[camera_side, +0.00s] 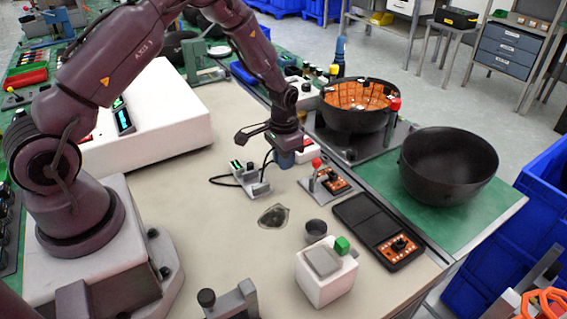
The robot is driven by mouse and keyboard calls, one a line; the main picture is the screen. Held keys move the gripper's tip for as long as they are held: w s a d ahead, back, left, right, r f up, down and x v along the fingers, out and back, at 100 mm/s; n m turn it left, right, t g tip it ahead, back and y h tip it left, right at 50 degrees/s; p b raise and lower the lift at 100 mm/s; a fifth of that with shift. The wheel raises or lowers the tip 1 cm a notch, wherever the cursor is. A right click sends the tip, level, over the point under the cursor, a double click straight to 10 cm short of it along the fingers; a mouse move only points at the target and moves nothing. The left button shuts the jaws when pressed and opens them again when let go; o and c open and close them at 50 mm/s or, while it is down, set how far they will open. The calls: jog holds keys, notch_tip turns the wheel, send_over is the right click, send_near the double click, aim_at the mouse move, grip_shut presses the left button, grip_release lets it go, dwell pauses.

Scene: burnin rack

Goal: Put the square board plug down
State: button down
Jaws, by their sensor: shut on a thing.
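My gripper (285,151) points down over the beige table, right of the picture's middle. It is shut on a small blue piece (285,160), which I take to be the square board plug. The piece is small and partly covered by the fingers. I cannot tell whether its lower end touches anything. A grey fixture with green lights (251,180) and a black cable stands just left of and in front of it. A small orange board (335,183) with a red knob lies on a grey base to the right.
A black bowl with orange panels (357,120) stands behind right, and an empty black bowl (447,168) on the green mat (478,209). A black tray (362,215), a grey cup (316,229) and a white box with a green button (325,283) stand in front.

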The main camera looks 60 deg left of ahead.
jog(key=shift+f, duration=0.75)
jog(key=shift+f, duration=0.55)
jog(key=c, duration=1.1)
grip_release()
